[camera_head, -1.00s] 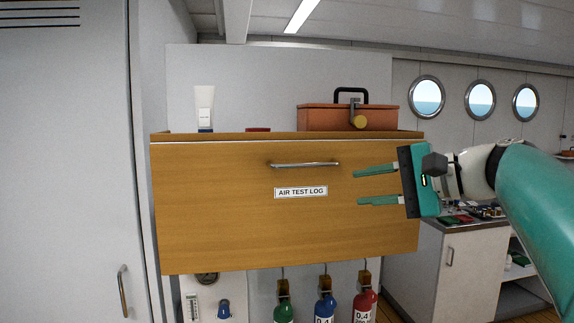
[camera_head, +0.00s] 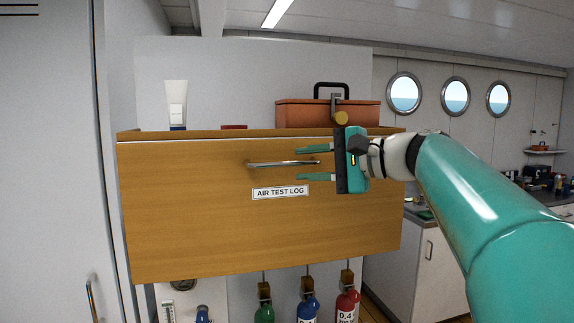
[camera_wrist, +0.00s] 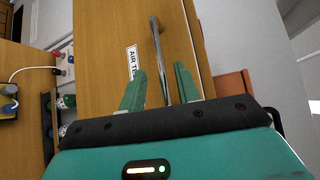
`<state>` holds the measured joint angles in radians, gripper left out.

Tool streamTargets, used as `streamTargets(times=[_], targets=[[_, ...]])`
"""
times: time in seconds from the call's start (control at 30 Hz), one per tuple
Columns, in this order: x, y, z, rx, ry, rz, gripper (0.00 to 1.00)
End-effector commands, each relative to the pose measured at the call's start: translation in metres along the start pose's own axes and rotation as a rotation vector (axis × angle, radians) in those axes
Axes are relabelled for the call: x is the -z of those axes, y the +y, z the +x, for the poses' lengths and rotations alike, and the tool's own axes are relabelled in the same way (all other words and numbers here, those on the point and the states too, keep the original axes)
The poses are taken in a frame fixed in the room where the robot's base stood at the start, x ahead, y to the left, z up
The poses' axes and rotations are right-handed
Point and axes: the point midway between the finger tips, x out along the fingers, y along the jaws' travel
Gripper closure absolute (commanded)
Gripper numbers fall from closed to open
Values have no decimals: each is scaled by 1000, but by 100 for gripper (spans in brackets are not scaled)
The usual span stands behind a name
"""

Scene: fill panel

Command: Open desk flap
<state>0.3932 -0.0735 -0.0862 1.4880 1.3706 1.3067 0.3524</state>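The desk flap (camera_head: 200,220) is a wooden front panel standing upright and closed, with a label reading AIR TEST LOG (camera_head: 280,192). Its metal bar handle (camera_head: 270,164) runs level near the top edge. My gripper (camera_head: 308,163) is open, its two green fingers pointing left at the right end of the handle. In the wrist view, the handle (camera_wrist: 165,45) reaches down between the open fingers (camera_wrist: 160,85), with gaps on both sides. I cannot tell from the head view whether the fingers touch it.
An orange toolbox (camera_head: 300,114) and a white tube (camera_head: 176,100) stand on top of the desk. Several small coloured cylinders, one red (camera_head: 347,303), hang below the flap. A grey cabinet (camera_head: 50,170) stands at left. A counter (camera_head: 395,250) is at right.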

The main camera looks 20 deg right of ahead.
Motion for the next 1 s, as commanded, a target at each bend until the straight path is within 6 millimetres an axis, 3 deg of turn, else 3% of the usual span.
streamTargets(times=[0.23, 0.6, 0.63, 0.8, 1.0], targets=[[1, 0, 40, -1, -1, -1, 67], [2, -1, 49, 0, 1, -1, 67], [2, -1, 49, 0, 1, -1, 69], [2, -1, 48, 0, 1, -1, 100], [2, -1, 48, 0, 1, -1, 100]])
